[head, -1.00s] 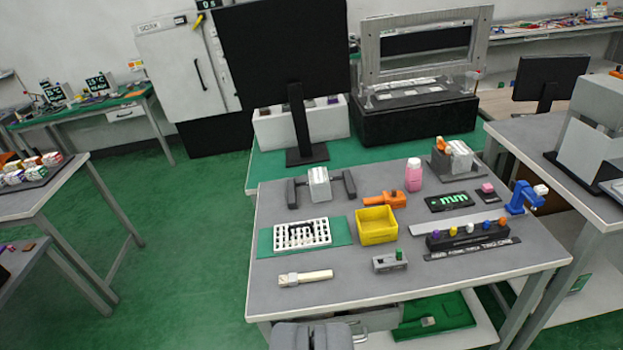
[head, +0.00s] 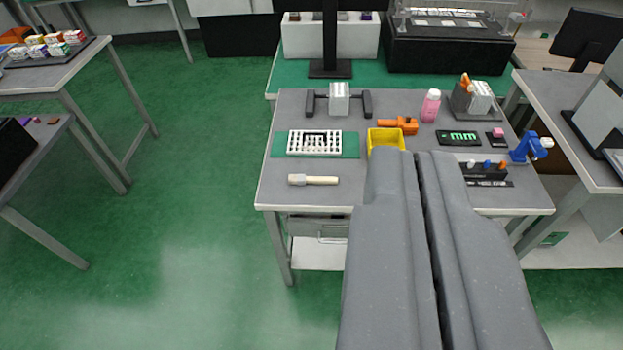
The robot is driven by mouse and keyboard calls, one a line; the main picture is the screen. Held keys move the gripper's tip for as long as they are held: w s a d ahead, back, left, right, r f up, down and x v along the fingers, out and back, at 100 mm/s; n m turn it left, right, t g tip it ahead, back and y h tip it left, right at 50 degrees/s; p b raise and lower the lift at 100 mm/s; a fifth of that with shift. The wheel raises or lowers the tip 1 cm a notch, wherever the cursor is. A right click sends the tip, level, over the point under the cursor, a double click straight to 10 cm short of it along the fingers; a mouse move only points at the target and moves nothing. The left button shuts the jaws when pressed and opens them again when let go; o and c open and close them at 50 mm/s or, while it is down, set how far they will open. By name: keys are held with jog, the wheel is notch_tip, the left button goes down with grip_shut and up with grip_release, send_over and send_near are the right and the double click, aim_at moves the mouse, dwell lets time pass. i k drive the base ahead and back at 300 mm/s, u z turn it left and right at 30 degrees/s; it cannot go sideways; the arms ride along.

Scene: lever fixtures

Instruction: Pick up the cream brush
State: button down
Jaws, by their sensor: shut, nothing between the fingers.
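The cream brush (head: 314,180) lies flat on the grey table (head: 268,190), near its front left edge. Its wider, greyish end points left and its plain cream end points right. My gripper (head: 412,156) is large in the foreground, to the right of the brush. Its two grey fingers are side by side with only a thin slit between them, and they hold nothing. They cover the front middle of the table. The gripper looks well apart from the brush and nearer the camera.
A yellow bin (head: 385,137), a white grid tray (head: 314,142) on a green mat, an orange tool (head: 398,125) and a pink bottle (head: 431,105) stand behind the brush. A black holder (head: 486,170) is at the right. Table surface around the brush is clear.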

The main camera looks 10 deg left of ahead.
aim_at(299, 179)
jog(key=u, duration=0.1)
jog(key=i, duration=1.35)
jog(key=u, duration=0.65)
